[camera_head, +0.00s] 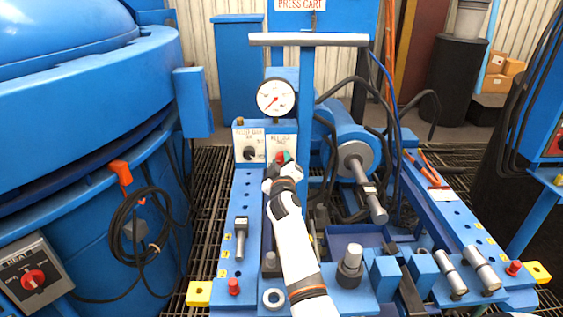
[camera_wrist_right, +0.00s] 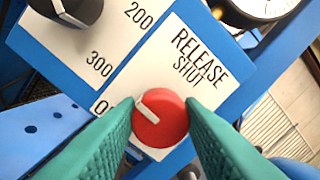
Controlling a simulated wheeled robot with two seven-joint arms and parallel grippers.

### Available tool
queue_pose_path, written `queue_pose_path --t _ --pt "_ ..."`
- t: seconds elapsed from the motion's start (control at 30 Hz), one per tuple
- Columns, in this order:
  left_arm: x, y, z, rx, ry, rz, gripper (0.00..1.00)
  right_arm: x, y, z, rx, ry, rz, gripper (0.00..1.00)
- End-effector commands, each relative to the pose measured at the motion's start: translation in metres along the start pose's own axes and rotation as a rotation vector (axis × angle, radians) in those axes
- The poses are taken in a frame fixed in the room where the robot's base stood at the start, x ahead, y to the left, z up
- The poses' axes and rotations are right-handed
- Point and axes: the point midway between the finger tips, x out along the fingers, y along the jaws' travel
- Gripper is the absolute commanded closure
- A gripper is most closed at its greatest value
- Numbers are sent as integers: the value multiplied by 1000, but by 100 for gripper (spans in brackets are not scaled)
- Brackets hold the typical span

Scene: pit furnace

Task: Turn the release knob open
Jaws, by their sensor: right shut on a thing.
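The release knob (camera_wrist_right: 160,118) is red and round with a white pointer line. In the right wrist view it sits on a white plate (camera_wrist_right: 185,78) lettered RELEASE and SHUT. The pointer line points to the upper left of that view, away from the word SHUT. My right gripper (camera_wrist_right: 161,108) has its green fingers on both sides of the knob, shut on it. In the head view my right gripper (camera_head: 282,160) is at the control box and covers most of the knob. A label starting with a round character, left of the knob, is partly hidden by a finger. My left gripper is not in view.
A black knob (camera_head: 250,153) on a numbered plate is left of the release plate. A pressure gauge (camera_head: 276,97) stands above the box. A grey bar (camera_head: 308,39) crosses above the cart. A blue furnace (camera_head: 90,75) fills the left side. Loose cylindrical parts lie on the cart's benches.

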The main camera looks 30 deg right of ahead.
Motion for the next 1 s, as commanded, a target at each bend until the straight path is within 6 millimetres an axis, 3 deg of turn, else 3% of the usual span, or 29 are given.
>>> queue_pose_path --t 0.4,0.43,0.57,0.87,1.0 --pt "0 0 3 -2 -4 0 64 0 -1 1 -7 -3 -1 89" --pt "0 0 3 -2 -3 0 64 0 -1 1 -7 -3 -1 63" --pt "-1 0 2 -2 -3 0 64 0 -1 1 -7 -2 -1 44" --pt "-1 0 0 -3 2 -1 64 -2 0 0 -7 -1 0 44" --pt "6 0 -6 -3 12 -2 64 -15 0 0 -7 0 1 44"
